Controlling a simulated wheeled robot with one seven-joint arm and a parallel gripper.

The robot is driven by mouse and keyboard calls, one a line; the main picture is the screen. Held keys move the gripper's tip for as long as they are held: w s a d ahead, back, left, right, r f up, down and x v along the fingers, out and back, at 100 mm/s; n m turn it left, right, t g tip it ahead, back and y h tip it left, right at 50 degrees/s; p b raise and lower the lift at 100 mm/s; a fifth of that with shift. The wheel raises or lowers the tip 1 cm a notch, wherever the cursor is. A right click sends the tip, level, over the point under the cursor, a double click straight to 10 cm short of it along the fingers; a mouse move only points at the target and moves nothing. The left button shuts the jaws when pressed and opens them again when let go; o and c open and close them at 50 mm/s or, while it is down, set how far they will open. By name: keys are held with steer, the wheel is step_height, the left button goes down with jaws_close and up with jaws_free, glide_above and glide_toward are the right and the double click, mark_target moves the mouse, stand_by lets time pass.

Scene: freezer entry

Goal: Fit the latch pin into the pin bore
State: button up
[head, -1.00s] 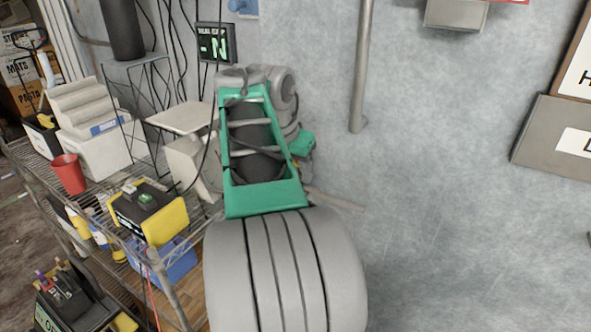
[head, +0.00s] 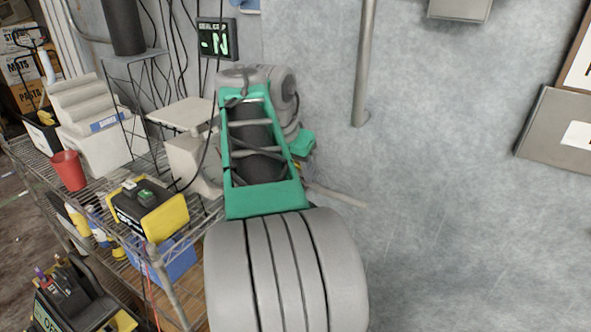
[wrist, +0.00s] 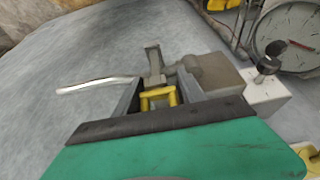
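My gripper (wrist: 158,98) shows in the wrist view, with its dark fingers on both sides of a yellow loop. The loop looks like the handle of the latch pin (wrist: 158,91), and the fingers appear closed on it. The pin's shaft cannot be made out clearly. Just past the fingertips stands grey metal hardware (wrist: 153,58) with an upright piece, against the wall. The pin bore itself cannot be made out. In the head view my arm hides the fingers and the pin.
A pale rod (wrist: 95,86) sticks out left of the hardware. A light box with a black knob (wrist: 267,66) and a round dial (wrist: 290,40) are at the right. In the head view a loaded wire shelf (head: 100,215) stands left; bare wall (head: 440,200) lies right.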

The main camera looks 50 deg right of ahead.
steer(key=shift+o, duration=0.2)
steer(key=shift+s+a+f, duration=0.1)
steer(key=shift+s+f, duration=0.1)
steer(key=shift+f, duration=0.2)
steer(key=p+v, duration=0.3)
steer(key=v, duration=0.5)
steer(key=shift+w+r, duration=0.15)
steer(key=shift+r, duration=0.1)
